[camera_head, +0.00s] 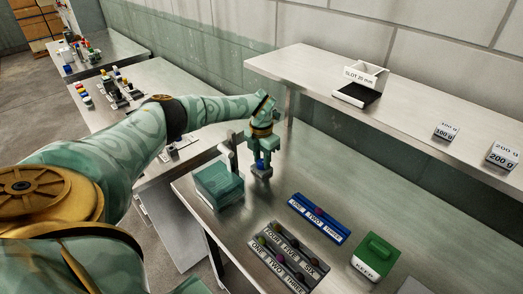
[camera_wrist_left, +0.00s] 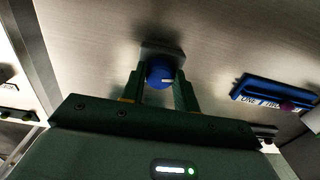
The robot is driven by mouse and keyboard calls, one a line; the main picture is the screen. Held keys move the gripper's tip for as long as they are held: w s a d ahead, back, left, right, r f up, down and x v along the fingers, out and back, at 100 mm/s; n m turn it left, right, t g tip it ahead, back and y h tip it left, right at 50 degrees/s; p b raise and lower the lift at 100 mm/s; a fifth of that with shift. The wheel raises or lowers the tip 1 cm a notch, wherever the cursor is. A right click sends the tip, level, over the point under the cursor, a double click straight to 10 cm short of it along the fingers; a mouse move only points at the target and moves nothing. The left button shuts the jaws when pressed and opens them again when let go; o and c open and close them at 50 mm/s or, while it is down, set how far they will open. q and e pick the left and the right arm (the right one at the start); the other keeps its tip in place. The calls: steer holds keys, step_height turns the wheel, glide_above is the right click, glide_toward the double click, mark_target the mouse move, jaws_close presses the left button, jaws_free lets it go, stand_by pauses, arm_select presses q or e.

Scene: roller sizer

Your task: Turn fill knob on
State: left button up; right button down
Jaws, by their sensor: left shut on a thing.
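The fill knob (camera_wrist_left: 160,72) is a blue round knob with a white mark, on a small dark base (camera_wrist_left: 168,50) on the table. In the left wrist view it sits between the two fingers of my left gripper (camera_wrist_left: 161,84), which is shut on it. In the head view my left gripper (camera_head: 260,158) points down over the knob (camera_head: 261,163), and its fingers partly hide it. The white mark points to the right in the left wrist view. My right gripper is not in view.
A teal box (camera_head: 218,187) stands left of the knob. A blue labelled rack (camera_head: 319,219), a grey labelled rack (camera_head: 283,258) and a green box (camera_head: 375,256) stand to the right and front. A raised shelf (camera_head: 310,62) holds a slot box (camera_head: 362,84) and weights.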

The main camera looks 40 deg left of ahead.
mark_target(262, 161)
arm_select(q)
steer(key=shift+m, duration=1)
steer(key=o, duration=1)
step_height(262, 161, up, 8)
steer(key=shift+a+f+p, duration=0.1)
steer(key=shift+f+p, duration=0.1)
steer(key=shift+p, duration=0.8)
steer(key=shift+f, duration=0.1)
